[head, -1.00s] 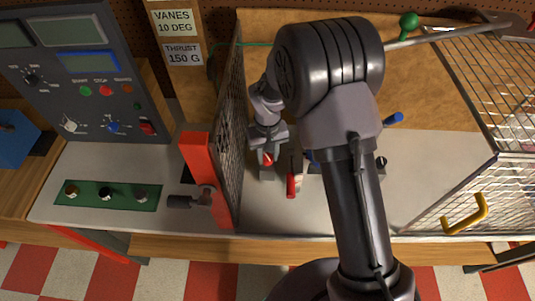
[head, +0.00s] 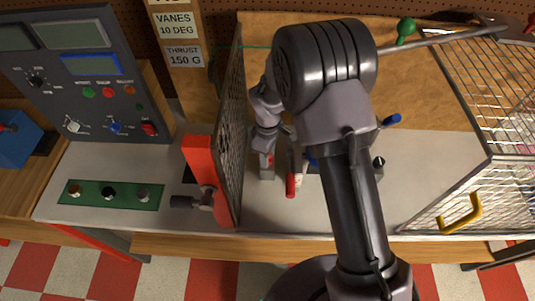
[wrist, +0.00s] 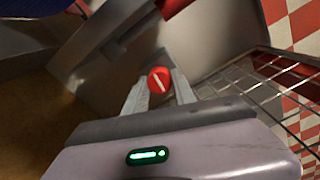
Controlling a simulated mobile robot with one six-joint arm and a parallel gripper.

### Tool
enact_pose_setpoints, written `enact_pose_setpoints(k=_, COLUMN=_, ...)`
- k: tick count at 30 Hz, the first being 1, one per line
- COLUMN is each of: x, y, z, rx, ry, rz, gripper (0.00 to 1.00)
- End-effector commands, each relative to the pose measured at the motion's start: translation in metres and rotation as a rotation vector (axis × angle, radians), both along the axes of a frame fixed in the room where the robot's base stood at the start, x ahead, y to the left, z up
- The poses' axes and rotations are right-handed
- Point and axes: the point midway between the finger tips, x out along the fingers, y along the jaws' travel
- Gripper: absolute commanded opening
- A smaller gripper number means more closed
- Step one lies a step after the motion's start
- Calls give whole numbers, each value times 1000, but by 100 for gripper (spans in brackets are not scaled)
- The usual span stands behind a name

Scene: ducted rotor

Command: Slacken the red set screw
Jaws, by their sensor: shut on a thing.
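The red set screw (wrist: 160,79) has a round head with a pale slot, seen tilted in the wrist view. The two fingers of my gripper (wrist: 159,88) close on it from both sides. In the head view, a small red part of the screw (head: 270,160) shows below my gripper (head: 266,152), at the top of a small grey block (head: 267,173). My arm hides much of the area to the right of it.
A mesh panel (head: 231,125) with a red upright (head: 197,158) stands close on the left. A red-handled thing (head: 291,185) is just right of the block. A wire cage with a yellow handle (head: 463,213) is at the right. A control panel (head: 85,80) stands far left.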

Motion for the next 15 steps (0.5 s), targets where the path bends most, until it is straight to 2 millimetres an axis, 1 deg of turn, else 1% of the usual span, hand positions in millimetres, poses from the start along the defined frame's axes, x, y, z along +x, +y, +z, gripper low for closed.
enact_pose_setpoints(k=6, x=1, y=0, z=1, rx=1, ry=-1, rz=88, gripper=0)
enact_pose_setpoints(k=15, x=1, y=0, z=1, rx=0, ry=-2, rz=134, gripper=0)
